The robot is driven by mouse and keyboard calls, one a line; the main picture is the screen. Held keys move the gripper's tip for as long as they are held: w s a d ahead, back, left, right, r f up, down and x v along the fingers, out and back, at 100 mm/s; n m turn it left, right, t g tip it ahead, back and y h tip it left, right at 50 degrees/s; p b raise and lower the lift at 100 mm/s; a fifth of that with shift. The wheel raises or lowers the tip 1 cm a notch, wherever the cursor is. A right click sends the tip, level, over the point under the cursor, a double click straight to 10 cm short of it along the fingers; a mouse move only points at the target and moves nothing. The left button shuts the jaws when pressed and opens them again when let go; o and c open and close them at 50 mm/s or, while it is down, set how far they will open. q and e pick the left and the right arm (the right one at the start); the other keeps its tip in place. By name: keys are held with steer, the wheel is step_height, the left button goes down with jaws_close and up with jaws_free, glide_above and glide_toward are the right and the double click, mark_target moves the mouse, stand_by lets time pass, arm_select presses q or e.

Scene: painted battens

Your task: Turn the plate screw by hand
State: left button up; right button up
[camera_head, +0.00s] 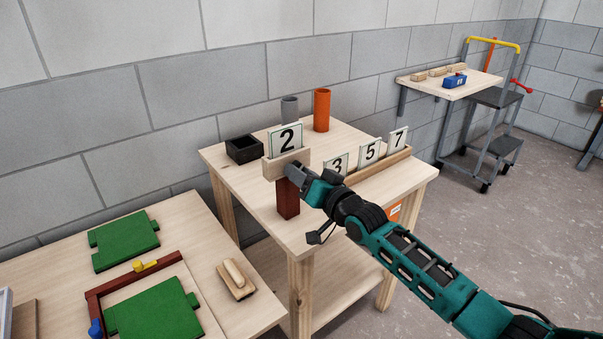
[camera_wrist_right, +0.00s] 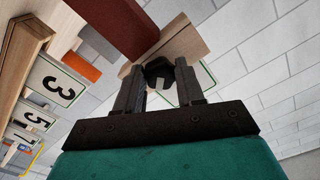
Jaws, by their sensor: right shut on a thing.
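A white number 2 plate (camera_head: 286,138) stands upright in a pale wooden block (camera_head: 272,168) on top of a dark red post (camera_head: 288,203) on the pale table. The plate's edge also shows behind the block in the right wrist view. In that view a black screw knob (camera_wrist_right: 158,70) sits on the block's face, between the fingers of my right gripper (camera_wrist_right: 160,84). My right gripper is shut on the knob. In the head view the gripper (camera_head: 292,172) hides the knob. My left gripper is not in view.
Plates 3, 5 and 7 (camera_head: 369,152) stand in a wooden rail (camera_head: 380,166) to the right. A black box (camera_head: 244,149), a grey cylinder (camera_head: 289,109) and an orange cylinder (camera_head: 322,110) stand behind. A nearer table at left holds green boards (camera_head: 124,241) and a wooden-handled block (camera_head: 237,280).

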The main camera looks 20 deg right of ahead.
steer(key=shift+n, duration=0.6)
steer(key=o, duration=1)
steer(key=shift+o, duration=0.2)
steer(key=shift+s, duration=0.1)
steer(key=p+v, duration=0.1)
steer(key=v, duration=1.1)
steer(key=shift+s, duration=0.35)
steer(key=shift+d, duration=0.15)
